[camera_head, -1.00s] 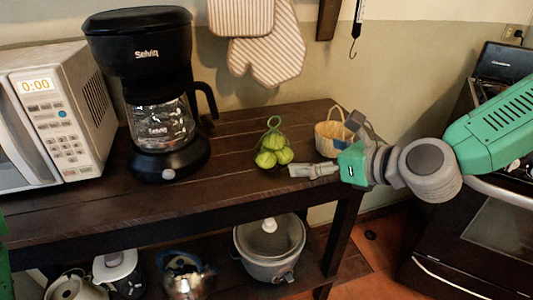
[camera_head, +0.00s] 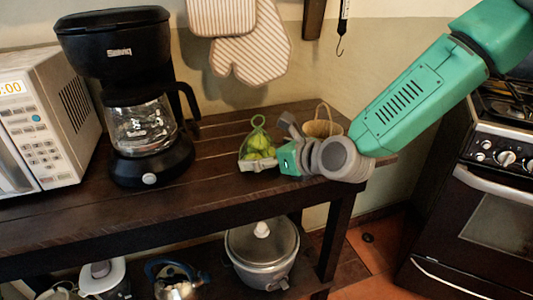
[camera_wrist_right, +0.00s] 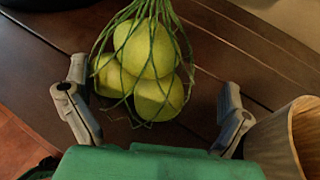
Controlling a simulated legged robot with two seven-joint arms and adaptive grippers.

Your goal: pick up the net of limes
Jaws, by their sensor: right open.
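The net of limes (camera_head: 257,143) stands on the dark wooden shelf top, a green mesh with a loop at its top and several limes inside. It also shows in the right wrist view (camera_wrist_right: 147,62), between and just beyond the two fingers. My right gripper (camera_head: 262,164) is open, low over the wood, with one finger in front of the net in the head view. In the right wrist view the right gripper (camera_wrist_right: 155,112) has its fingers spread on either side of the limes, apart from them. My left gripper is not in view.
A wicker basket (camera_head: 322,125) stands close behind my right gripper, and at the right edge of the wrist view. A coffee maker (camera_head: 140,170) and a microwave (camera_head: 60,150) stand to the left. The wood between coffee maker and net is clear. A stove (camera_head: 480,200) stands right.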

